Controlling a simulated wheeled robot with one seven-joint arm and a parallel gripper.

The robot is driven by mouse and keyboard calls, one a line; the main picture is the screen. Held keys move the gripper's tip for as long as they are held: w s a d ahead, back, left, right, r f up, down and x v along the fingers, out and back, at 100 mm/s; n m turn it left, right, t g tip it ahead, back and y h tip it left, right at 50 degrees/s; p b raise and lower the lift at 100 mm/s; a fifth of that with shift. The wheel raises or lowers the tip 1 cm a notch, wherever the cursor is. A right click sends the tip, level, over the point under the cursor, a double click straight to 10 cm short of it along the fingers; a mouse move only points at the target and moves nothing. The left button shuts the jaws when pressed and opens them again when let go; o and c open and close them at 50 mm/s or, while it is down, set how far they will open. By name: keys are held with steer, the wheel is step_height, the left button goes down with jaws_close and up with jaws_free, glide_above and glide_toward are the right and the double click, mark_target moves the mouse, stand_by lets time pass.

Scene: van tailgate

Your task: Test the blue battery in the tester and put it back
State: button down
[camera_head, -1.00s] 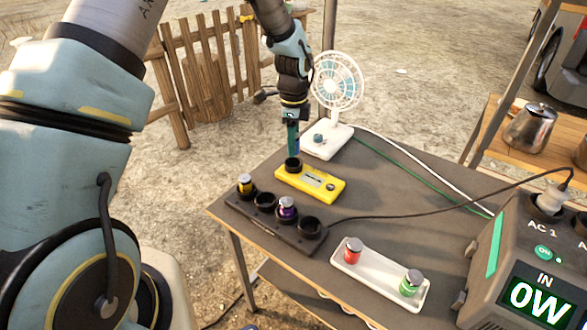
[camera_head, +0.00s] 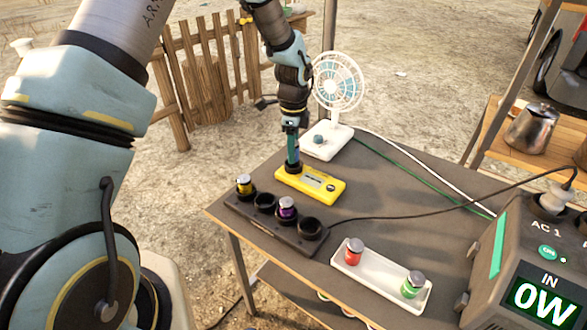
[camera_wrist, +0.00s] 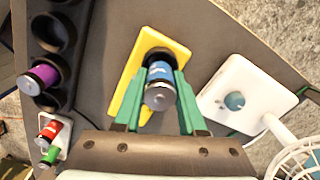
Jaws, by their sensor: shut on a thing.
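My gripper (camera_head: 292,150) is shut on the blue battery (camera_wrist: 160,72), which shows between its green fingers in the wrist view. The battery is upright over the round black socket of the yellow tester (camera_head: 322,185). Its lower end appears to be in the socket; how deep it sits I cannot tell. The tester also shows in the wrist view (camera_wrist: 126,92), partly behind the fingers. The black rack (camera_head: 275,229) holds a yellow battery (camera_head: 245,185) and a purple battery (camera_head: 287,208). Its other two round slots look empty.
A white tray (camera_head: 341,267) with a red battery (camera_head: 353,250) and a green battery (camera_head: 412,285) lies at the front. A white fan (camera_head: 337,85) stands close behind the tester. A power station (camera_head: 520,240) reading 0W is at right. Cables cross the table.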

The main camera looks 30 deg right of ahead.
steer(key=shift+f, duration=0.35)
steer(key=shift+f+b, duration=0.35)
steer(key=shift+b, duration=0.05)
steer(key=shift+f, duration=0.25)
steer(key=shift+f, duration=0.1)
steer(key=shift+s+a+f+b, duration=0.2)
steer(key=shift+f+b, duration=0.35)
steer(key=shift+f, duration=0.1)
steer(key=shift+c, duration=2)
jaws_free()
steer(key=shift+f, duration=0.2)
steer(key=shift+r, duration=0.15)
steer(key=r, duration=0.4)
steer(key=r+b, duration=0.1)
steer(key=r, duration=0.3)
steer(key=r+b, duration=0.1)
steer(key=r, duration=0.3)
steer(key=shift+w+d+r, duration=0.35)
